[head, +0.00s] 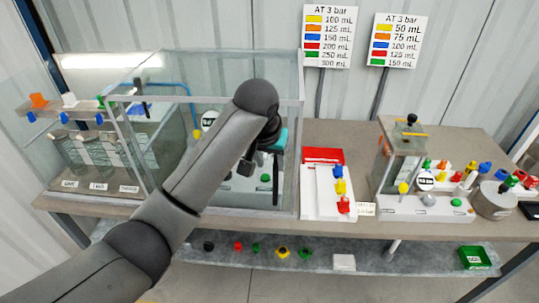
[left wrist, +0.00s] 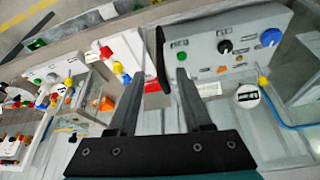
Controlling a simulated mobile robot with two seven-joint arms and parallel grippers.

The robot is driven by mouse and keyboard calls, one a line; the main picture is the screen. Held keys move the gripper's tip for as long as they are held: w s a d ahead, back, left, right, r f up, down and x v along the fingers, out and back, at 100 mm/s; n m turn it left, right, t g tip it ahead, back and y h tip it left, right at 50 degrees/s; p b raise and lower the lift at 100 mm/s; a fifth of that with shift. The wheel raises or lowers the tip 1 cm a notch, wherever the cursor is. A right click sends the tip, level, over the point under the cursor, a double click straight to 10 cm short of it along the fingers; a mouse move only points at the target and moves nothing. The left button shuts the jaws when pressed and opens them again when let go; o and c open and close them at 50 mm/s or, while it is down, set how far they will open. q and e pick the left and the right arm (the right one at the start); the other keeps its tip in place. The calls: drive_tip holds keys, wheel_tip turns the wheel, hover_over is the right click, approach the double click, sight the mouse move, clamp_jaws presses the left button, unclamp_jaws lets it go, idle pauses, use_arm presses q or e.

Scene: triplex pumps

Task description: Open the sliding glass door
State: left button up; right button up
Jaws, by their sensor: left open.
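The glass enclosure (head: 303,110) stands on the bench, left of centre in the head view, with clear panes in pale frames. I cannot tell from the frames how far its sliding door stands open. My left arm reaches across the front of the enclosure. My left gripper (head: 262,165) points down near the enclosure's right end. In the left wrist view the gripper (left wrist: 159,78) is open, with nothing held. A slim black bar, apparently the door handle (left wrist: 161,58), shows between and beyond the fingertips; contact is not clear. My right gripper is not in view.
A grey control panel (left wrist: 262,22) with coloured knobs shows beyond the fingers. Right of the enclosure are a red tray (head: 322,156), a white block with coloured valves (head: 314,197) and a smaller glass apparatus (head: 385,165). Several coloured parts lie on the lower shelf (head: 320,256).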

use_arm(q)
drive_tip(key=shift+v, duration=1.25)
drive_tip(key=s+a+f+n+b, duration=0.1)
drive_tip(key=s+a+f+b, duration=0.15)
drive_tip(key=f, duration=0.95)
drive_tip(key=s+a+f+g+b, duration=0.1)
drive_tip(key=s+a+f+b, duration=0.15)
drive_tip(key=f, duration=0.95)
drive_tip(key=s+a+f+n+b, duration=0.1)
drive_tip(key=f+b, duration=0.2)
drive_tip(key=f, duration=0.9)
drive_tip(key=s+a+f+g+b, duration=0.1)
drive_tip(key=s+a+f+b, duration=0.2)
drive_tip(key=s+f, duration=0.55)
drive_tip(key=s+a+f+b, duration=0.25)
drive_tip(key=s+f, duration=0.35)
drive_tip(key=f, duration=0.6)
drive_tip(key=s+a+f+b, duration=0.1)
drive_tip(key=s+f, duration=0.3)
drive_tip(key=s, duration=0.5)
drive_tip(key=s+a+f+g+b, duration=0.1)
drive_tip(key=s+a+f, duration=0.3)
drive_tip(key=s, duration=0.5)
drive_tip(key=s+a+f+m+y+b, duration=0.1)
drive_tip(key=s+a+f+b, duration=0.1)
drive_tip(key=s+f, duration=0.3)
drive_tip(key=s+b, duration=0.1)
drive_tip(key=s, duration=0.3)
drive_tip(key=shift+a+f, duration=0.15)
drive_tip(key=shift+f, duration=0.05)
